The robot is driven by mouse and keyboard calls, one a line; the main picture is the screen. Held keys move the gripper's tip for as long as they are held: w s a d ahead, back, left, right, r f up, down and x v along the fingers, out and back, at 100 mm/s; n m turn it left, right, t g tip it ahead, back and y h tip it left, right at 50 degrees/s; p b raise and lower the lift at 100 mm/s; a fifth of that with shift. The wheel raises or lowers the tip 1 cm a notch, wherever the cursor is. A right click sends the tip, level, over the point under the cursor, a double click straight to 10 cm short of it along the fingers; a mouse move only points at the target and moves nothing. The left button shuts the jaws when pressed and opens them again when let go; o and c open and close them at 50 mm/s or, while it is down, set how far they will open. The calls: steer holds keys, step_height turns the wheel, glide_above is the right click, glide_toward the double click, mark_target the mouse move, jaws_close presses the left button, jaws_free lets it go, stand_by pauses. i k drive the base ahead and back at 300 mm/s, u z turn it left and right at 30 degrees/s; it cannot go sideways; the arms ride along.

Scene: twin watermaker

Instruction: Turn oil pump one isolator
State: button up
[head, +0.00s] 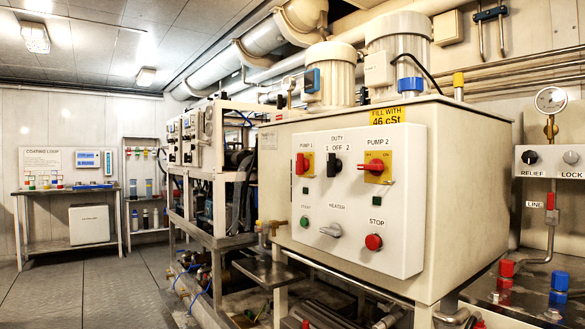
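The pump 1 isolator (301,163) is a red handle on a yellow plate, at the upper left of the white control panel (345,262). Its handle looks upright. The pump 2 isolator (375,168) is a similar red handle on a yellow plate at the upper right, and its handle lies roughly level. Between them is the black duty selector (335,165), marked 1, OFF, 2. The panel is on the front of a cream tank (480,150). The small lettering on the yellow plates is too small to read surely. My gripper is not in view.
Below are a green start button (305,222), a grey heater knob (331,230) and a red stop button (373,242). A metal shelf (268,268) juts out at the panel's lower left. Open floor (90,295) lies at the left; pipework and fittings stand at the right.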

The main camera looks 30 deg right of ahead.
mark_target(302, 165)
steer(key=z, duration=0.5)
steer(key=i, duration=0.95)
steer(key=u, duration=0.5)
